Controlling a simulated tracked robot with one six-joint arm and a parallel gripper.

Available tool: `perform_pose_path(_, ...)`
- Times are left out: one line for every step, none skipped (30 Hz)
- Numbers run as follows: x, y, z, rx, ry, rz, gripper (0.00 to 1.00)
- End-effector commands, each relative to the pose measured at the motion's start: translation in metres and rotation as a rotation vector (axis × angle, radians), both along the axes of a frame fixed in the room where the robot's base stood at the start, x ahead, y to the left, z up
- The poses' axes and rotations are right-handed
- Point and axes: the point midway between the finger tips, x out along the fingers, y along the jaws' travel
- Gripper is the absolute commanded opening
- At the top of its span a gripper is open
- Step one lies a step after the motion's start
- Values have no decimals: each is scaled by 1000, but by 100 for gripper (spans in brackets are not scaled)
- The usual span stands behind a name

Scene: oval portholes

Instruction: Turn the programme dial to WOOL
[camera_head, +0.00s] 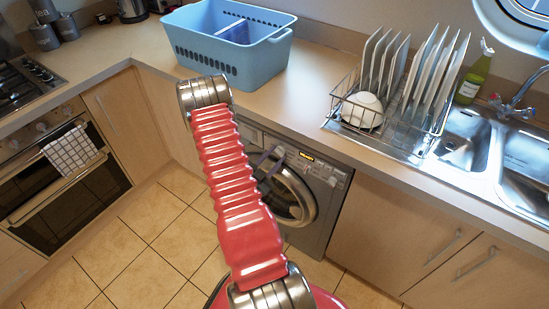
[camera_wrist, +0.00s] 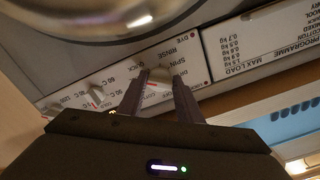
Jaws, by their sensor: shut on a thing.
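The washing machine (camera_head: 325,185) stands under the worktop in the head view, its panel partly hidden by my red arm. In the wrist view the programme dial (camera_wrist: 159,75) is a pale round knob with a red mark on its lower left part. My gripper (camera_wrist: 158,82) has its two dark fingers on either side of the dial and is shut on it. Labels round the dial, seen upside down, include RINSE, SPIN, QUICK and DYE. The WOOL label by the dial cannot be made out, and which label the mark points to is unclear.
A second knob (camera_wrist: 97,94) with temperature marks sits left of the dial in the wrist view. A programme and load chart (camera_wrist: 262,45) is at the right. In the head view a blue basket (camera_head: 225,45) and a dish rack (camera_head: 385,105) stand on the worktop above.

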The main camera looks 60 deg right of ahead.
Motion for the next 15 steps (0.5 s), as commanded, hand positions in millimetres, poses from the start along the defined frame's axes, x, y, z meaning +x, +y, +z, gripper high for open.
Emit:
perform_pose_path(1,1,-3,7,-6,4,10)
perform_pose_path(1,1,-3,7,-10,4,10)
perform_pose_path(1,1,-3,6,-13,4,10)
perform_pose_path(1,1,-3,6,-15,4,10)
perform_pose_path(1,1,-3,6,-15,4,10)
perform_pose_path(1,1,-3,6,-16,4,10)
perform_pose_path(1,1,-3,6,-16,4,10)
perform_pose_path(1,1,-3,6,-16,4,10)
perform_pose_path(1,1,-3,6,-15,4,10)
perform_pose_path(1,1,-3,6,-15,4,10)
perform_pose_path(1,1,-3,6,-15,4,10)
perform_pose_path(1,1,-3,6,-15,4,10)
perform_pose_path(1,1,-3,6,-14,4,10)
perform_pose_path(1,1,-3,6,-14,4,33)
perform_pose_path(1,1,-3,5,-14,4,35)
